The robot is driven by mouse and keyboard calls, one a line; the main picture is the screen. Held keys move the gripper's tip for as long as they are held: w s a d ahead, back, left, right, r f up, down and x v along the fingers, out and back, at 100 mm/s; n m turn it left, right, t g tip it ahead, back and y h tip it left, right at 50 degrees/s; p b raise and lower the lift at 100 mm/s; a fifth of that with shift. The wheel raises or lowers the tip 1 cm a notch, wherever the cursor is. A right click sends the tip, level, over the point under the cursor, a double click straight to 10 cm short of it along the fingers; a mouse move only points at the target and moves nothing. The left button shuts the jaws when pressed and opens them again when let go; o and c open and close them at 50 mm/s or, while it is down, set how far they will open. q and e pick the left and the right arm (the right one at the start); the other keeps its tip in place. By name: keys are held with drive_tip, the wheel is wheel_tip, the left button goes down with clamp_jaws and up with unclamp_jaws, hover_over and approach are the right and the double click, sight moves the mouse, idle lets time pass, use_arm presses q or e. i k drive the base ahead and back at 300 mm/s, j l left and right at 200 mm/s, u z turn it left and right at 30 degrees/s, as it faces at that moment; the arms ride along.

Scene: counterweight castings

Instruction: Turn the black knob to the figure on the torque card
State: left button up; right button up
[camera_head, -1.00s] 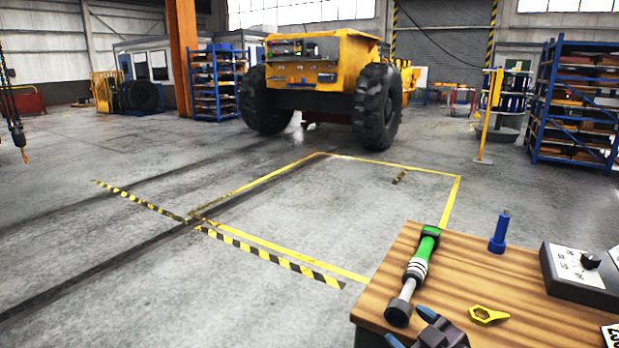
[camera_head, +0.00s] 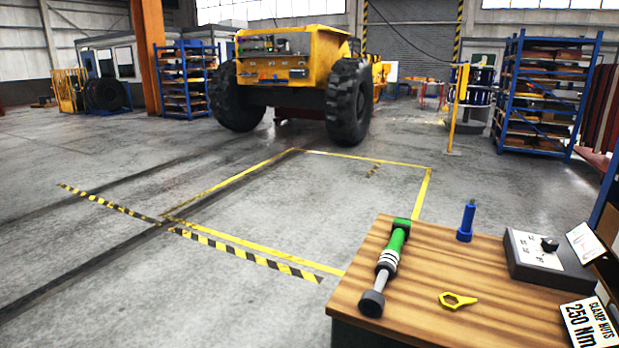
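The black knob (camera_head: 549,244) sits on a dark control box with a pale marked plate (camera_head: 537,250), at the right of the wooden bench (camera_head: 430,317). The marks around the knob are too small to read. Neither of my grippers shows in the head view now.
A green, white and black torque tool (camera_head: 387,264) lies at the bench's left. A blue upright tool (camera_head: 467,222) stands at the back, and a yellow spanner (camera_head: 457,300) lies in the middle. A yellow vehicle (camera_head: 293,79) stands beyond open floor.

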sight(548, 245)
drive_tip(key=z, duration=1.45)
